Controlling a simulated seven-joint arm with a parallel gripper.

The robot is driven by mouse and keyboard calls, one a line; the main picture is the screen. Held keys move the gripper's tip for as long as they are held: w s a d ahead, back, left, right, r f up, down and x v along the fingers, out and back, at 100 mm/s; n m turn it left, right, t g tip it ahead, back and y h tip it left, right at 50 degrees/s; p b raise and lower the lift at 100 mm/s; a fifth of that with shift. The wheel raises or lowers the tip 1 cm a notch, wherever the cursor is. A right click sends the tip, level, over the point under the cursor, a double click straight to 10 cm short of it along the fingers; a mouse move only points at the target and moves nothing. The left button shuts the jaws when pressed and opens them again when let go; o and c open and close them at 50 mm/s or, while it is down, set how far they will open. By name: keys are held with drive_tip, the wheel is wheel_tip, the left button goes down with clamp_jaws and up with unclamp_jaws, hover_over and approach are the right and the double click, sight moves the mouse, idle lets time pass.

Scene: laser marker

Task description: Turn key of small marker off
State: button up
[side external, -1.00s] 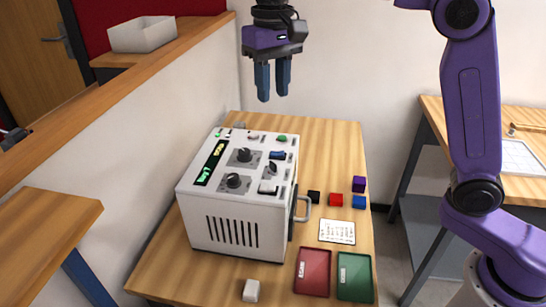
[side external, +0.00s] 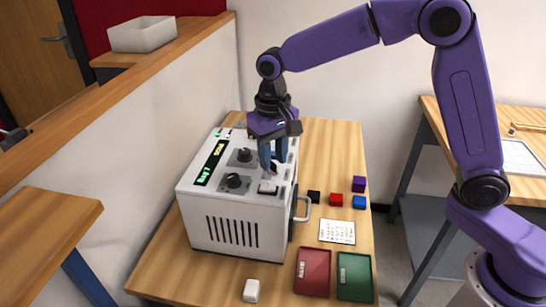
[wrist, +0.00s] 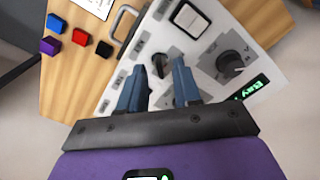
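The marker (side external: 222,222) is a white box with a sloped control panel on the wooden table. Its panel has two large black knobs, a green-lit display (side external: 210,162) and a small dark key switch (wrist: 163,64) toward the right side. My gripper (side external: 270,168) points down over this switch, with its blue fingertips low at the panel. In the wrist view my gripper (wrist: 161,73) has its fingers apart, with the key showing between and just past the tips. I cannot tell whether either finger touches the key. In the side view the fingers largely hide the key.
A white square button (side external: 268,188) sits close in front of the fingers, and a large knob (wrist: 230,64) is beside them. A metal handle (side external: 303,208) sticks out of the box's side. Small cubes, a card and red (side external: 312,270) and green trays (side external: 354,277) lie right.

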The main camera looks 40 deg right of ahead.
drive_tip(key=shift+f, duration=0.45)
clamp_jaws()
